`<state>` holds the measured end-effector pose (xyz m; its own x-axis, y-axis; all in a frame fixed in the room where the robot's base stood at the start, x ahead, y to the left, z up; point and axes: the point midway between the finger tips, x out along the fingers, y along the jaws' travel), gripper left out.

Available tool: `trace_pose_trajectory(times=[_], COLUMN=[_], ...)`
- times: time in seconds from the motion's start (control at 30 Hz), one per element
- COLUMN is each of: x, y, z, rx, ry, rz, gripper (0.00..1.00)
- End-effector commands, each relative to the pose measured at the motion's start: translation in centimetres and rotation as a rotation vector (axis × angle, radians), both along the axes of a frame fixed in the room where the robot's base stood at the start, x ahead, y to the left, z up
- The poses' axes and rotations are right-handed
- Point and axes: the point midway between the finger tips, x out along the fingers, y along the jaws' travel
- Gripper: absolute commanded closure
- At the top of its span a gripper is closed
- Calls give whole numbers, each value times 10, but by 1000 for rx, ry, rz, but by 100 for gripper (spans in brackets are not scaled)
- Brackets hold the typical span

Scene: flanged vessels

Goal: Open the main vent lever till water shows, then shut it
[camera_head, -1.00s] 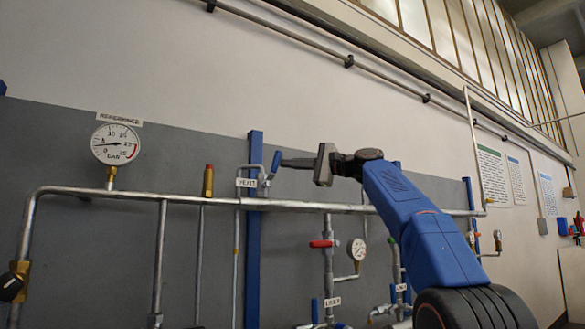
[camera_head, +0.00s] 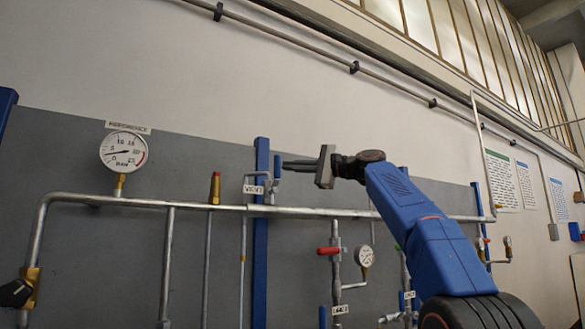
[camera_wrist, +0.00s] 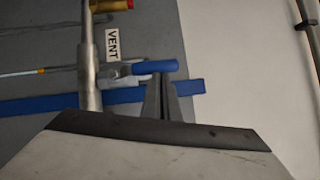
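The vent lever has a blue handle (camera_head: 277,164) on a small valve beside the white VENT label (camera_head: 253,189). The handle stands about upright in the head view. In the wrist view the blue handle (camera_wrist: 155,66) lies across the picture, by the VENT label (camera_wrist: 112,44). My gripper (camera_head: 285,165) points left at the handle. Its fingertips (camera_wrist: 162,78) are close together, right by the handle; I cannot tell whether they touch it. Nothing shows held between them. I see no water at the vent.
A horizontal pipe (camera_head: 180,205) runs below the lever, with a blue post (camera_head: 261,230) behind. A brass fitting (camera_head: 215,188) and a round gauge (camera_head: 123,151) stand left. A red-handled valve (camera_head: 328,251) and a smaller gauge (camera_head: 364,256) are below right.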

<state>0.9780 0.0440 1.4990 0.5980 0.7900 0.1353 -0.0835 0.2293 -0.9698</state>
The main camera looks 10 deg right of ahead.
Motion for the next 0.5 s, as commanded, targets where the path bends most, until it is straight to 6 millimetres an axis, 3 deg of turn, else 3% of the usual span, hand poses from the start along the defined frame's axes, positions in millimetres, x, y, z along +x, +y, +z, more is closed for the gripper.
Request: trace_pose_trajectory(times=[0.27,0.5], x=[-6,-30], y=[-7,-40], z=[0,-6], rx=[0,0], ry=[-1,1], rz=[-1,-3], gripper=[100,100])
